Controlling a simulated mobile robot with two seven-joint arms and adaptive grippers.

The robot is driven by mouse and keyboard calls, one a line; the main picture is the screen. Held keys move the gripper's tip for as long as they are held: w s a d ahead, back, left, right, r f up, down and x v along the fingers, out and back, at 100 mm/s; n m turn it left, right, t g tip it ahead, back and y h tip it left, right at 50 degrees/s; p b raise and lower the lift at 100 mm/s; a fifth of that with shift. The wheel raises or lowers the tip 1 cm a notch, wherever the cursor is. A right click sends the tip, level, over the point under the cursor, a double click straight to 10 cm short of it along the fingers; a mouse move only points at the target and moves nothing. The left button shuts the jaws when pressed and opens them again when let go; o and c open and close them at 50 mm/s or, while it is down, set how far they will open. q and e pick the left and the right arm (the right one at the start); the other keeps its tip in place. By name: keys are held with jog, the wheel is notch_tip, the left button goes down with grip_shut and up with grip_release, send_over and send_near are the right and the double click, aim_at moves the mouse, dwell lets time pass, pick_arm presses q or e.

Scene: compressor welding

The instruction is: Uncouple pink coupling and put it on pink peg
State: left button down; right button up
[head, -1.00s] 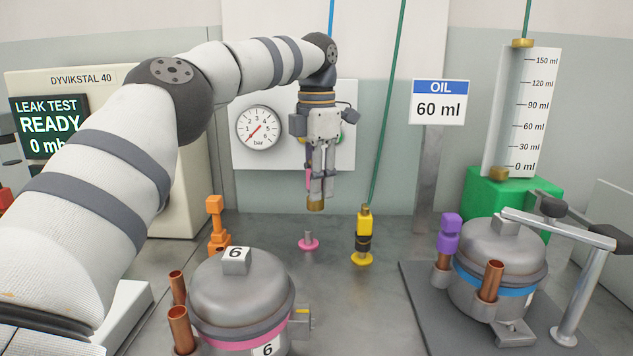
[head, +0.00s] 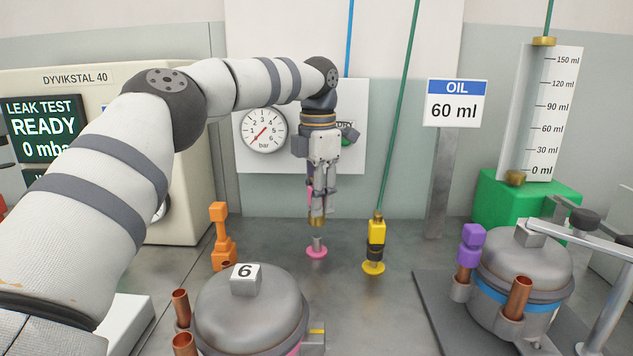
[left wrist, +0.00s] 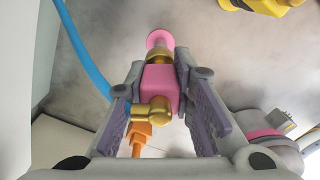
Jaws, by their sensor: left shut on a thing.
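My left gripper (head: 317,200) is shut on the pink coupling (left wrist: 160,82), pointing down. In the head view only a sliver of pink shows between the fingers, with the coupling's brass end (head: 317,220) below them. The pink peg (head: 317,252), a short grey pin on a pink disc, stands on the bench just below that end, with a small gap in the head view. In the left wrist view the peg's pink disc (left wrist: 160,38) shows beyond the coupling, nearly in line with it. My right gripper is not in view.
The yellow coupling (head: 376,233) stands on a yellow peg at the right, with a green hose. An orange coupling (head: 220,235) stands at the left. Compressor 6 (head: 250,310) is in front. A blue-banded compressor (head: 525,265) with a purple coupling (head: 470,245) is at the right.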

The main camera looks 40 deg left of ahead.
aim_at(318, 219)
pick_arm(q)
jog(key=shift+f, duration=1)
jog(key=shift+f, duration=0.45)
jog(key=shift+f, duration=0.75)
jog(key=c, duration=1.3)
grip_release()
notch_tip(318, 219, up, 12)
jog(key=shift+f, duration=0.1)
